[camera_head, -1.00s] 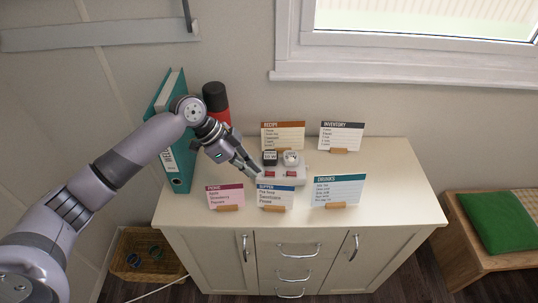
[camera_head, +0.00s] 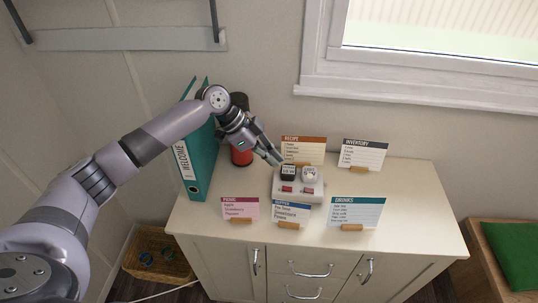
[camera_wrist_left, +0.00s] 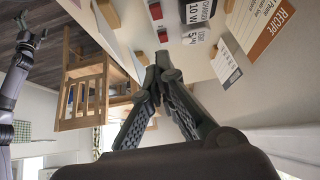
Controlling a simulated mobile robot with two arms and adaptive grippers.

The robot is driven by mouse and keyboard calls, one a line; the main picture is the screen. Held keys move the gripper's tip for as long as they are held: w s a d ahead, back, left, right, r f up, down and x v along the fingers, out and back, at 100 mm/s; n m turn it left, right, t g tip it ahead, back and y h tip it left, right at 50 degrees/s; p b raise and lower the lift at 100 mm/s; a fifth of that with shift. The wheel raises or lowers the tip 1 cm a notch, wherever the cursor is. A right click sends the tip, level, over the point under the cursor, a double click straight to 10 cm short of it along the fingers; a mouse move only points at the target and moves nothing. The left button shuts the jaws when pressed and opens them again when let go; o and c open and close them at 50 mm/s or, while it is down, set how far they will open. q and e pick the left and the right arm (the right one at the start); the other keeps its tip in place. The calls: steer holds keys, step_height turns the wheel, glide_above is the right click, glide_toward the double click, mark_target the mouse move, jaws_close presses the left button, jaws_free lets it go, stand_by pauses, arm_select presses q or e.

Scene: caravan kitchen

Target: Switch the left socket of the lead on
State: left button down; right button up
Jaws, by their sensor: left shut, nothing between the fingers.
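The white lead (camera_head: 314,191) lies on the cabinet top with a black plug (camera_head: 288,172) in its left socket and a white plug (camera_head: 310,174) in its right one. In front of each plug is a red switch, left (camera_head: 287,189) and right (camera_head: 308,190); their tilt is too small to tell. My left gripper (camera_head: 278,161) is shut and empty, its tips just behind and left of the black plug. In the left wrist view the shut tips (camera_wrist_left: 165,62) show near the lead's end. My right gripper (camera_wrist_left: 32,42) is small at that view's left edge, jaws unclear.
Cards stand around the lead: recipe (camera_head: 303,147) and inventory (camera_head: 363,153) behind, picnic (camera_head: 240,208), supper (camera_head: 291,212) and drinks (camera_head: 356,212) in front. A teal binder (camera_head: 200,150) and a red-and-black cylinder (camera_head: 241,157) stand left. The cabinet top's right side (camera_head: 425,210) is clear.

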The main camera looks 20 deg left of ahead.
arm_select(q)
steer(key=p, duration=0.1)
glide_above(283, 189)
step_height(283, 189, down, 4)
steer(key=shift+d+f, duration=0.1)
steer(key=shift+f, duration=0.1)
step_height(283, 189, down, 4)
steer(key=shift+w+r+p, duration=0.1)
steer(key=shift+r+p, duration=0.1)
steer(key=shift+p, duration=0.5)
steer(key=shift+a+f, duration=0.2)
steer(key=shift+f, duration=0.25)
steer(key=shift+f, duration=0.1)
